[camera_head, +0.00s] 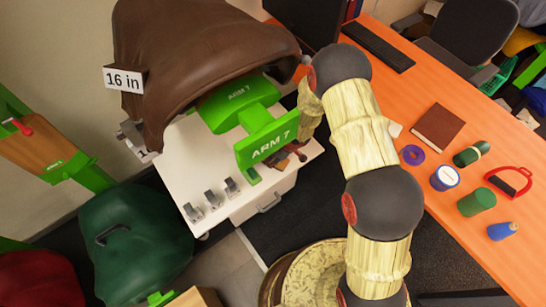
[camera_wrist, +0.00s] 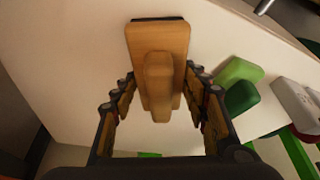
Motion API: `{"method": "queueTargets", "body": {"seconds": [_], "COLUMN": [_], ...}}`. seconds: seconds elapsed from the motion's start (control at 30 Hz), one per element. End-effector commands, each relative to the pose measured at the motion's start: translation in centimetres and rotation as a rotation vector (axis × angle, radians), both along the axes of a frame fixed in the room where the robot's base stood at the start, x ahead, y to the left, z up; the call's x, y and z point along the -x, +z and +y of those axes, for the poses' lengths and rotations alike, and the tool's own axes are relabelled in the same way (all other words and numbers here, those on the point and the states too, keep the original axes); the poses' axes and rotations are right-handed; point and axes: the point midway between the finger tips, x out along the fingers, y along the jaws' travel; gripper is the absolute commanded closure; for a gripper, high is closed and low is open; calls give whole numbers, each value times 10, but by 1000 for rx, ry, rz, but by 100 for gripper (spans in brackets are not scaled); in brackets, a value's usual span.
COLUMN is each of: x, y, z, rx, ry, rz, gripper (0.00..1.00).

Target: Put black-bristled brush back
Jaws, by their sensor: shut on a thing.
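A wooden brush (camera_wrist: 158,45) fills the middle of the wrist view. It has a flat block, a raised wooden grip and a thin dark strip at its far edge. My gripper (camera_wrist: 160,88) has its fingers on both sides of the grip and is shut on it. The bristle side faces away and is mostly hidden. In the head view my gripper (camera_head: 298,150) is low over the white cabinet top (camera_head: 205,165), partly hidden behind the green ARM 7 stand (camera_head: 267,140). I cannot tell whether the brush touches the cabinet top.
A brown saddle (camera_head: 195,50) with a "16 in" tag rests over the green stand close by. Several metal clips (camera_head: 212,199) stand along the cabinet's front. An orange desk (camera_head: 450,255) at right holds a brown book (camera_head: 437,128), a purple ring (camera_head: 412,155) and a red-handled tool (camera_head: 512,180).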

Motion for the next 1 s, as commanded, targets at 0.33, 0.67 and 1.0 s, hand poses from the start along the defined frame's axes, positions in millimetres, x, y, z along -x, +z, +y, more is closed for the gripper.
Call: {"method": "queueTargets", "body": {"seconds": [0.33, 0.67, 1.0], "x": [0, 0, 8], "y": [-2, -2, 42], "z": [0, 0, -13], "rx": [0, 0, -1], "ry": [0, 0, -2], "rz": [0, 0, -1], "gripper": [40, 37, 37]}}
